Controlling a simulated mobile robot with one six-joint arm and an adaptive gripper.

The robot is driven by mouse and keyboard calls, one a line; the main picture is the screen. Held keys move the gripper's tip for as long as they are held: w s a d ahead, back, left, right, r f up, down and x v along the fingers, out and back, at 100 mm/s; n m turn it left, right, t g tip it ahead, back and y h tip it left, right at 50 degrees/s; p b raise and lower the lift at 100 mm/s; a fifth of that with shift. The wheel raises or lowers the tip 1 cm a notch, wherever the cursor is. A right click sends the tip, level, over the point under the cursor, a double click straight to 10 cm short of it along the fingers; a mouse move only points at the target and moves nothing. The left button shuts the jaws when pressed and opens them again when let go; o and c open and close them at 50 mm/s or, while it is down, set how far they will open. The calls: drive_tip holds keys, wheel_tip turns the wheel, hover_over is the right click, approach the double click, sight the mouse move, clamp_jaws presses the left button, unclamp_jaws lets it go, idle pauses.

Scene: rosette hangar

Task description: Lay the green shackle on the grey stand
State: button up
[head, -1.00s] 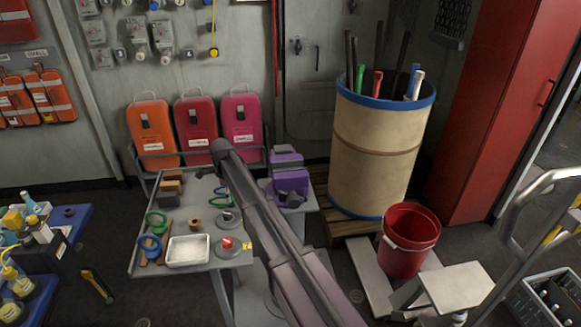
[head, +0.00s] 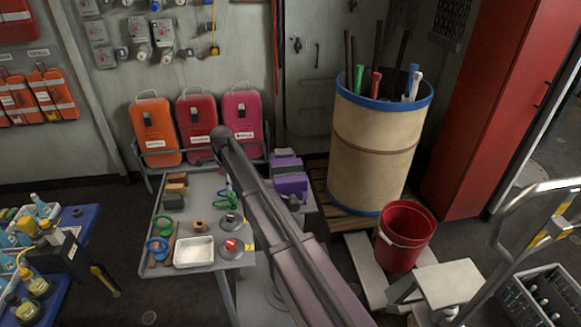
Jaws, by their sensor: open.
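A green shackle (head: 164,223) lies on the left side of the grey worktable (head: 209,185), just behind a blue shackle (head: 157,247). Another green item (head: 227,189) shows further right, partly covered by my arm. A round grey stand (head: 229,222) sits on the right part of the table beside my arm, and I see no shackle on it. A second round grey base with a red top (head: 231,245) is in front of it. My arm crosses from the lower right up over the table's right side. I cannot make out my gripper, which seems hidden behind the arm.
A white tray (head: 194,252), a brown spool (head: 199,227) and brown blocks (head: 175,192) are on the table. A purple vise (head: 290,185) stands to its right. A red bucket (head: 405,235) and a large barrel (head: 376,150) are further right.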

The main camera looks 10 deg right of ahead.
drive_tip(key=shift+r+p, duration=6.55)
drive_tip(key=shift+r, duration=0.3)
drive_tip(key=d, duration=2.1)
drive_tip(key=shift+s, duration=0.25)
drive_tip(key=shift+s+d+f, duration=0.1)
drive_tip(key=shift+f, duration=0.05)
drive_tip(key=s+d+f+n+b, duration=0.1)
drive_tip(key=s+f+n+b, duration=0.1)
drive_tip(key=s+n, duration=0.4)
drive_tip(key=s+d+f+n+b, duration=0.1)
drive_tip(key=s+n, duration=0.5)
drive_tip(key=s, duration=0.7)
drive_tip(key=s+d+f+n+b, duration=0.1)
drive_tip(key=s+f+n+b, duration=0.3)
drive_tip(key=s, duration=0.6)
drive_tip(key=shift+d+n+b, duration=0.3)
drive_tip(key=shift+d+n, duration=0.1)
drive_tip(key=shift+n, duration=0.8)
drive_tip(key=shift+f, duration=0.1)
